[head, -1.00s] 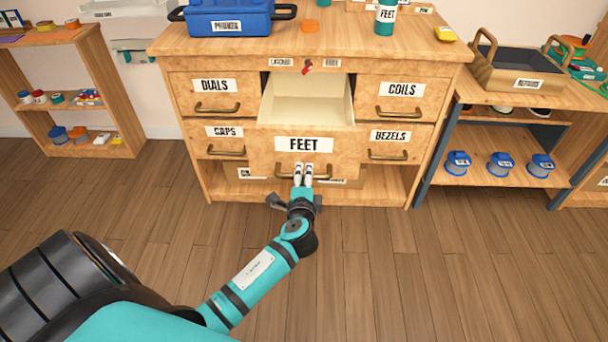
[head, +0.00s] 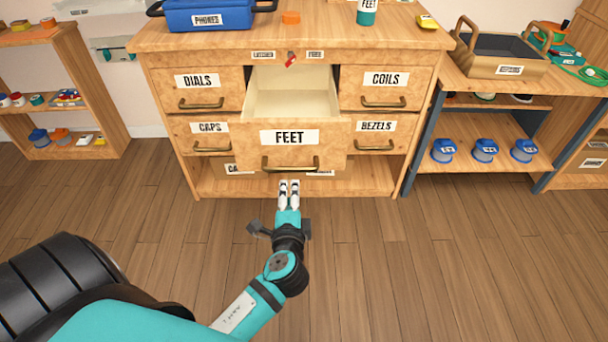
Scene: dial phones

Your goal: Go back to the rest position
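My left gripper (head: 289,184) is in front of the wooden cabinet, just below the handle (head: 290,167) of the drawer labelled FEET (head: 330,151). A small gap shows between its white fingertips and the handle, and it holds nothing that I can see. Its two fingers are side by side, close together. The FEET drawer is pulled out and its visible inside (head: 292,95) is empty. My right gripper is not in view.
The cabinet's other drawers, DIALS (head: 211,92), COILS (head: 385,90), CAPS (head: 213,140) and BEZELS (head: 376,138), are closed. A blue PHONES box (head: 220,14) stands on top. Shelves stand left and right. The wooden floor (head: 380,270) in front is clear.

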